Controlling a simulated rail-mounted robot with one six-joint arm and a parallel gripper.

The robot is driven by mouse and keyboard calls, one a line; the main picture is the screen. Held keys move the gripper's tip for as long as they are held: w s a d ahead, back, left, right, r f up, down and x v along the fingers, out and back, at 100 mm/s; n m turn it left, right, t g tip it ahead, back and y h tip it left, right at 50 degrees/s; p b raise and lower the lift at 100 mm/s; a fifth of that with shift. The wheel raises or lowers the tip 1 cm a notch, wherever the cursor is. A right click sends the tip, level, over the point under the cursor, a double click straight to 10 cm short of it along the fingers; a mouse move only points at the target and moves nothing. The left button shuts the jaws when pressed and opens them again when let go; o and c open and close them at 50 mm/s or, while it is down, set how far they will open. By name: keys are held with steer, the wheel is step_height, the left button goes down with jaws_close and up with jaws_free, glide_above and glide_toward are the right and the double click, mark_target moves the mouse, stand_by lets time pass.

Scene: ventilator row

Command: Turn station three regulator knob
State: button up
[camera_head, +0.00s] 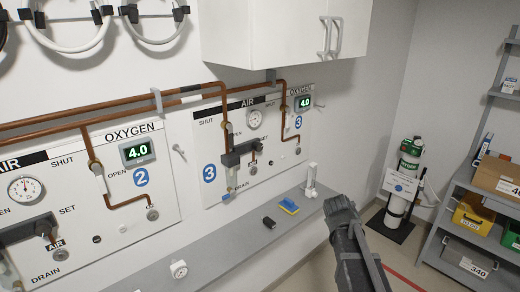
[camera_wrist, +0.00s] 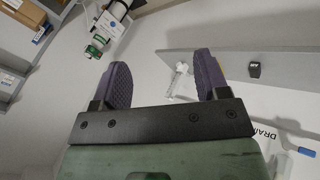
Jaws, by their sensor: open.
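The station three panel (camera_head: 265,175) is on the wall at the centre of the head view, marked by blue "3" discs. Its dark air regulator (camera_head: 240,152) sits below the gauge, near the word SET. I cannot clearly make out the knob on it. My gripper (camera_head: 340,205) is in front of the shelf, to the right of and below the panel, apart from the regulator. In the wrist view, its two dark purple fingers (camera_wrist: 165,85) are spread with nothing held between them.
A grey wall shelf (camera_head: 215,255) runs below the panels, carrying a blue-yellow item (camera_head: 289,206), a small black item (camera_head: 269,222) and a white fitting (camera_head: 311,180). Station two (camera_head: 110,190) is left. A gas cylinder (camera_head: 402,180) and loaded shelving (camera_head: 470,215) stand right. A white cabinet (camera_head: 285,30) hangs above.

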steer(key=w+a+r+n+t, duration=0.1)
steer(key=w+r+n+t, duration=0.2)
steer(key=w, duration=0.3)
steer(key=w+a+r+n+t+b, duration=0.1)
steer(key=w+r+n+t, duration=0.1)
steer(key=w+n, duration=0.3)
steer(key=w+a+r+n+t, duration=0.1)
steer(key=w+r+n+t, duration=0.15)
steer(key=w, duration=0.45)
steer(key=n+g+y, duration=0.1)
steer(key=n+y, duration=1.7)
steer(key=n, duration=1.5)
glide_toward(260, 147)
steer(key=x, duration=0.9)
steer(key=shift+w+a+f, duration=0.1)
steer(key=shift+w+a, duration=0.05)
steer(key=shift+w, duration=0.05)
steer(key=c, duration=0.9)
